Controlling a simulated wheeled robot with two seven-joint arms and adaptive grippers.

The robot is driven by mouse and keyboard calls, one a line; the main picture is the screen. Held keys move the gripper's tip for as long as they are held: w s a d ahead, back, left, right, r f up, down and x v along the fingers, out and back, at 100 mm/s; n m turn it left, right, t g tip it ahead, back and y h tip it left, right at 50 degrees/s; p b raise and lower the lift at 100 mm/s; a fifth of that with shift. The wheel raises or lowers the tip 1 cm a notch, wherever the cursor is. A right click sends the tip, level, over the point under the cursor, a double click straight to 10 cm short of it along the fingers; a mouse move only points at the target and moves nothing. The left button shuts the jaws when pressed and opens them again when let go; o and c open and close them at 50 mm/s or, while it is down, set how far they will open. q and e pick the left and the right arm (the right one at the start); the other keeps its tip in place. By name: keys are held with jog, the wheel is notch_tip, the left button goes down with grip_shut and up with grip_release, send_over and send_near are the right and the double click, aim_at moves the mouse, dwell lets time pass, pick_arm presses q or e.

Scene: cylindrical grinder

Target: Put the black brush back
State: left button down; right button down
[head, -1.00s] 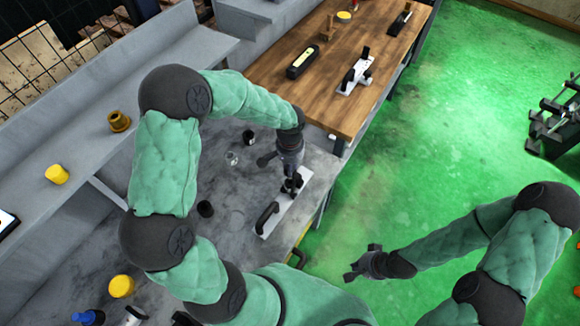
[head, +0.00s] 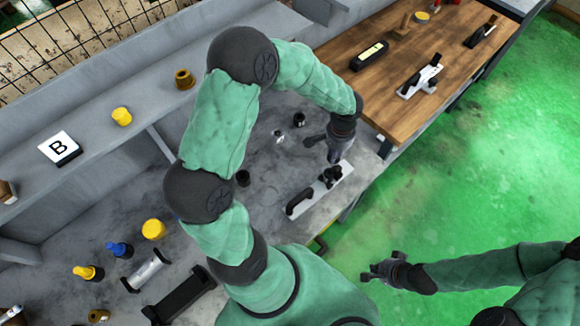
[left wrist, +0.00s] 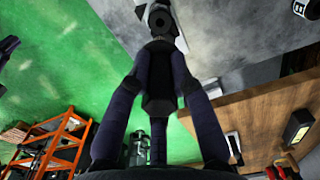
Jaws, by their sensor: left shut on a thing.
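My left gripper (head: 335,156) is above the grey bench, just over the far end of a pale plate (head: 322,189) with black fittings. In the left wrist view its two fingers (left wrist: 160,95) are closed on a dark thing, which I take to be the black brush (left wrist: 163,22); its round end points away from the wrist. In the head view a dark stub (head: 314,141) sticks out left of the gripper. Most of the held thing is hidden by the gripper. My right gripper (head: 378,271) is empty, fingers apart, over the green floor.
Small black cups (head: 299,119) and a black cylinder (head: 243,178) stand on the grey bench. A wooden table (head: 385,95) with tools adjoins it behind. Yellow and blue items and a black holder (head: 182,296) occupy the front left. A card marked B (head: 60,149) stands on the shelf.

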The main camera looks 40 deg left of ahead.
pick_arm(q)
jog(key=shift+a, duration=0.1)
jog(key=shift+s+a, duration=0.2)
jog(key=shift+a, duration=0.05)
jog(key=s+a+r+n, duration=0.1)
jog(key=s+a+n, duration=0.45)
jog(key=s, duration=0.75)
jog(key=s+a+n, duration=0.4)
jog(key=s+a, duration=0.2)
jog(key=s, duration=0.7)
jog(key=shift+m, duration=0.25)
jog(key=shift+w+a+f+b, duration=0.35)
jog(key=shift+w+a+f, duration=0.7)
jog(key=shift+a+f, duration=1.05)
jog(key=shift+w+a+f+b, duration=0.4)
jog(key=shift+w+a+f, duration=0.65)
jog(key=shift+a+f, duration=1)
jog(key=shift+w+a+f+b, duration=0.35)
jog(key=shift+w+a+f, duration=0.7)
jog(key=shift+a+f, duration=1)
jog(key=shift+d+f, duration=0.15)
jog(key=shift+d, duration=0.05)
